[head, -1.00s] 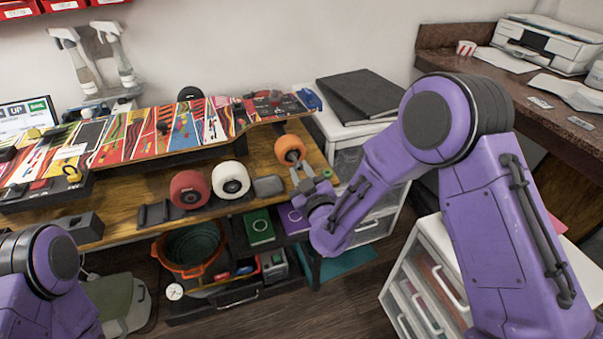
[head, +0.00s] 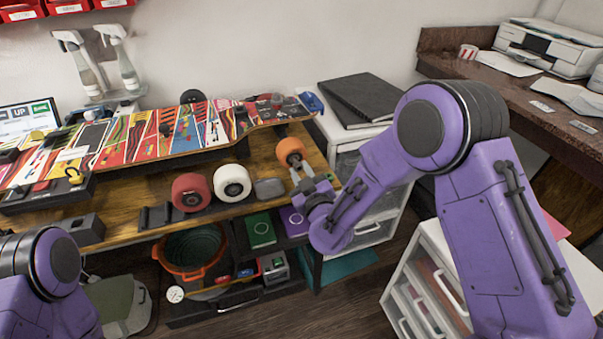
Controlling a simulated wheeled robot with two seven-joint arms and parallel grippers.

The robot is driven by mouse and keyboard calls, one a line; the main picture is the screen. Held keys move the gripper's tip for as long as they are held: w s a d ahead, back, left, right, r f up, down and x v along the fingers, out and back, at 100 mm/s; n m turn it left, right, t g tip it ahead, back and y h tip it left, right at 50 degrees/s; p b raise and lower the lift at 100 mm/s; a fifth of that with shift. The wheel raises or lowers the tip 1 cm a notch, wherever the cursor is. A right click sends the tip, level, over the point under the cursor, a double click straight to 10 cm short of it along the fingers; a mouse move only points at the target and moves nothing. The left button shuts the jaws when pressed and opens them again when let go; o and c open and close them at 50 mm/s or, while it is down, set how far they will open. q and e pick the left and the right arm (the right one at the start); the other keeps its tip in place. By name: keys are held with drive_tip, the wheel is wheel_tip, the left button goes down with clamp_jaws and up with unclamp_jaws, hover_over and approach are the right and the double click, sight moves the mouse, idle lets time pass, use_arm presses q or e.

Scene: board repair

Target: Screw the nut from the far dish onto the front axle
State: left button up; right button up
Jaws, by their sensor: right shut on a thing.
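The longboard (head: 180,134) lies upturned-looking and colourful along the workbench. An orange wheel (head: 290,150) sits under its right end, at the axle there. My right gripper (head: 302,172) is at the lower face of this wheel, its fingertips close against it. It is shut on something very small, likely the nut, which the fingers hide. The axle end is also hidden. My left arm (head: 40,270) shows at the lower left, but its gripper is out of view. I cannot make out the far dish for certain.
A red wheel (head: 191,192) and a white wheel (head: 232,181) stand at the bench's front, beside a small grey object (head: 269,188). An orange bucket (head: 193,252) is below. White drawers (head: 370,205) stand right of the bench. Floor space is free in front.

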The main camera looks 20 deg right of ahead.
drive_tip(key=shift+w, duration=0.1)
idle(0.3)
drive_tip(key=shift+w, duration=0.45)
drive_tip(key=shift+w, duration=0.35)
idle(1.8)
drive_tip(key=m, duration=0.6)
drive_tip(key=shift+f+m, duration=0.1)
drive_tip(key=shift+m, duration=0.3)
drive_tip(key=m, duration=0.5)
drive_tip(key=shift+a, duration=0.15)
